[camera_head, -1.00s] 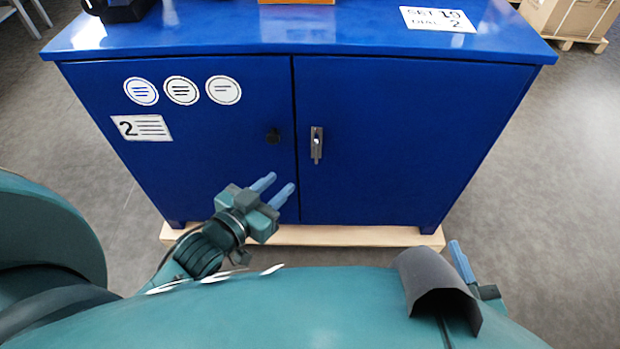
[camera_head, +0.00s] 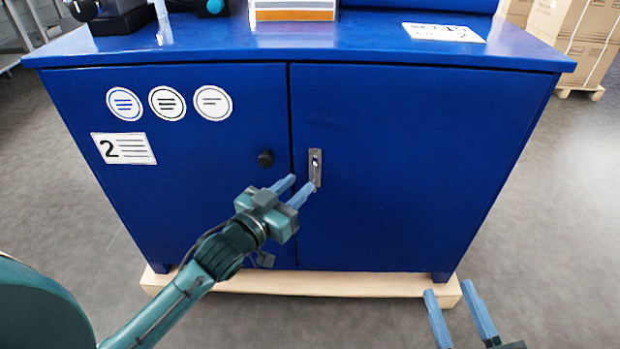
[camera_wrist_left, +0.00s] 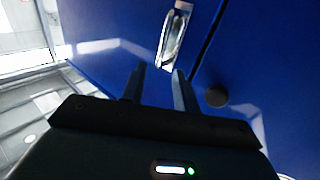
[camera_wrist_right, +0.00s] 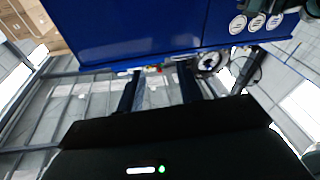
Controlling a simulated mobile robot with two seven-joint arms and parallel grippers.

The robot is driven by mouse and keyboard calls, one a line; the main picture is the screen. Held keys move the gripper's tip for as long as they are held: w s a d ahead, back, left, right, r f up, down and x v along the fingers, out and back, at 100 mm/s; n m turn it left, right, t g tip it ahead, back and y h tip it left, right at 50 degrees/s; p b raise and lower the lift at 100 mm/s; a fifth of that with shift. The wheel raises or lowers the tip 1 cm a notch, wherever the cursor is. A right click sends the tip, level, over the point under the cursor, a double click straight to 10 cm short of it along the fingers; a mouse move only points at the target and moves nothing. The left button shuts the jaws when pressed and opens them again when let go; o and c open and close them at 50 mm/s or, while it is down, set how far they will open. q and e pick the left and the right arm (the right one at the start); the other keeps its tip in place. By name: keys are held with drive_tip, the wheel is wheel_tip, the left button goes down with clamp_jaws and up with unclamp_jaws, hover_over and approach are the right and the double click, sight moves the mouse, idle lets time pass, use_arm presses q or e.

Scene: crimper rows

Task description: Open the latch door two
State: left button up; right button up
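A blue cabinet has two shut doors. The left door (camera_head: 200,180) carries a black knob (camera_head: 265,158) and a label with a 2. The right door (camera_head: 420,170) carries a narrow metal latch (camera_head: 315,160) by the middle seam. My left gripper (camera_head: 300,185) is open and empty, its fingertips close to the latch's lower end; contact cannot be told. In the left wrist view the latch (camera_wrist_left: 174,35) is beyond the open fingers (camera_wrist_left: 158,70), with the knob (camera_wrist_left: 216,96) to the right. My right gripper (camera_head: 449,289) is open and empty at the lower right, away from the doors.
The cabinet stands on a pale wooden base (camera_head: 300,284). Its top (camera_head: 350,40) holds a white card (camera_head: 443,32) and several items at the back. Cardboard boxes (camera_head: 580,40) stand at the far right. The floor to the right is clear.

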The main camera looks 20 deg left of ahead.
sight(314, 171)
use_arm(q)
drive_tip(key=shift+b+x, duration=0.65)
drive_tip(key=shift+x, duration=2.1)
clamp_jaws()
